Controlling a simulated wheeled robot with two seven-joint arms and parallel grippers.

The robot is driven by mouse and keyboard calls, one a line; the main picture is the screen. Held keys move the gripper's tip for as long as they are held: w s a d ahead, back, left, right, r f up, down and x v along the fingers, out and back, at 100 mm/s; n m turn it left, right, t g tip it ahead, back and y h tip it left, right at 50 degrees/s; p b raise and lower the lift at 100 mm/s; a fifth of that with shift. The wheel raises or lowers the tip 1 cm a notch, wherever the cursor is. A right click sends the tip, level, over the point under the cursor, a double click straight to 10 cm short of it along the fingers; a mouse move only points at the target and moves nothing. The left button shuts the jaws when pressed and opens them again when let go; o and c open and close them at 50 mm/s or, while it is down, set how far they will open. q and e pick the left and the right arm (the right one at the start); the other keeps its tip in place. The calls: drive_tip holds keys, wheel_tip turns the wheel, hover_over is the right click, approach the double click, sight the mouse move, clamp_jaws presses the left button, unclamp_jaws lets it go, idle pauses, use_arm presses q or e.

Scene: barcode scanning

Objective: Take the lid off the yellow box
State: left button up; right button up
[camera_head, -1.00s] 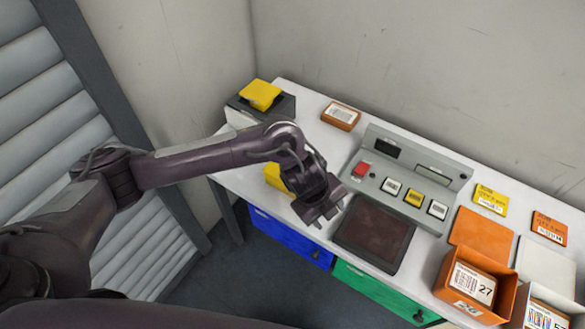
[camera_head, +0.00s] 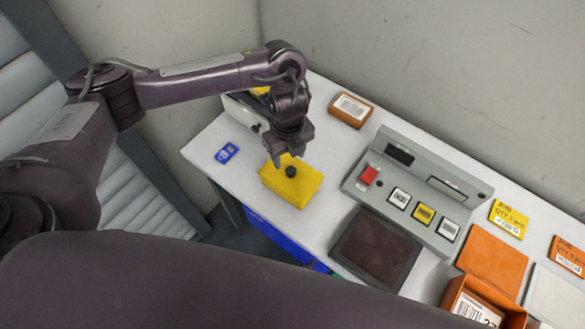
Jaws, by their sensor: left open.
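The yellow box (camera_head: 289,185) stands on the white table, left of the grey console. Its yellow lid is on top, with a dark round knob (camera_head: 291,171) in the middle. My left gripper (camera_head: 285,158) is open and points down just above the knob. Its fingers overlap the lid's far edge in the picture, and I cannot tell whether they touch the lid. My right gripper is not in view.
The grey console (camera_head: 418,185) with buttons stands to the right, with a dark pad (camera_head: 375,248) before it. A small blue item (camera_head: 227,153) lies left of the box. An orange box (camera_head: 351,110) lies behind. Orange containers (camera_head: 493,262) fill the right side.

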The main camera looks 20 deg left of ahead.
sight(291, 170)
use_arm(q)
drive_tip(key=f, duration=0.3)
drive_tip(key=shift+s+d+f, duration=0.1)
drive_tip(key=shift+s+d, duration=0.15)
drive_tip(key=shift+s, duration=0.1)
drive_tip(key=shift+w+f+b, duration=0.25)
drive_tip(key=shift+f+b, duration=0.3)
drive_tip(key=shift+f, duration=0.65)
drive_tip(key=c, duration=1.1)
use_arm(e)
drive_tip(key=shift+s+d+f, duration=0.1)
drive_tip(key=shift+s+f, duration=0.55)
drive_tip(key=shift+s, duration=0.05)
